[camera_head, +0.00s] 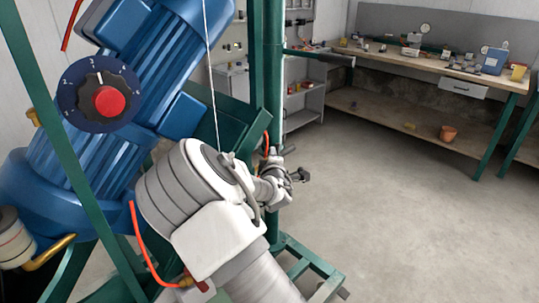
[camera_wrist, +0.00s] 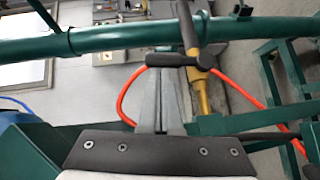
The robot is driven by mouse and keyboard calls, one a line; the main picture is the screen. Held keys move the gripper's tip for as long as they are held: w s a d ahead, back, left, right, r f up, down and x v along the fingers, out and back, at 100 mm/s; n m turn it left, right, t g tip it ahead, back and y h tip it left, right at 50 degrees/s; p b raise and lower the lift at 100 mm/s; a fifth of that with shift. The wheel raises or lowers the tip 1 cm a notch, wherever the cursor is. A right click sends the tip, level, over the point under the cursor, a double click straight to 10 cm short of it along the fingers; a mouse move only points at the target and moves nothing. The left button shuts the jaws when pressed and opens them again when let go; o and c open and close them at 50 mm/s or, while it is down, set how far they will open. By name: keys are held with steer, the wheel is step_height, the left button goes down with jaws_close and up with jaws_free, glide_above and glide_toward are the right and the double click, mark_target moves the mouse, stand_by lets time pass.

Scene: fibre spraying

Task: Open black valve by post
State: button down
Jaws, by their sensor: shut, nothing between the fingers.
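The black valve handle (camera_wrist: 180,60) shows in the wrist view as a short bar with rounded ends. It sits on a brass valve body (camera_wrist: 202,92) joined to an orange hose (camera_wrist: 128,96). My gripper (camera_wrist: 166,74) is shut and empty, its grey fingertips right at the handle's near side. I cannot tell whether they touch it. The green post (camera_wrist: 120,43) crosses the top of the wrist view. In the head view the green post (camera_head: 272,75) stands upright, and my arm's end is beside it, where a small dark part, perhaps the handle (camera_head: 300,175), shows.
A blue motor (camera_head: 95,165) with a red-knobbed dial (camera_head: 100,97) fills the left, close to my arm. Green frame bars (camera_head: 310,262) stand low by the post. A workbench (camera_head: 440,62) lines the back wall. The floor (camera_head: 400,220) at right is clear.

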steer(key=w+d+m+g+p, duration=0.1)
steer(key=d+r+m+g+p, duration=0.1)
steer(key=p, duration=0.1)
steer(key=shift+w+r+g+y, duration=0.15)
steer(key=shift+w+g+y, duration=0.15)
steer(key=shift+w+y, duration=0.1)
steer(key=w+d+m+g+p, duration=0.1)
steer(key=p, duration=0.2)
steer(key=w+d+f+m+g+y+p, duration=0.1)
steer(key=p, duration=0.3)
steer(key=w+d+f+m+g+y+p, duration=0.1)
steer(key=g+p, duration=0.1)
steer(key=p, duration=0.1)
steer(key=shift+w+d+f, duration=0.15)
steer(key=shift+w+f, duration=0.1)
steer(key=shift+w, duration=0.05)
steer(key=shift+r+p, duration=0.2)
steer(key=shift+p, duration=0.15)
steer(key=shift+r+p, duration=0.4)
steer(key=shift+r, duration=0.25)
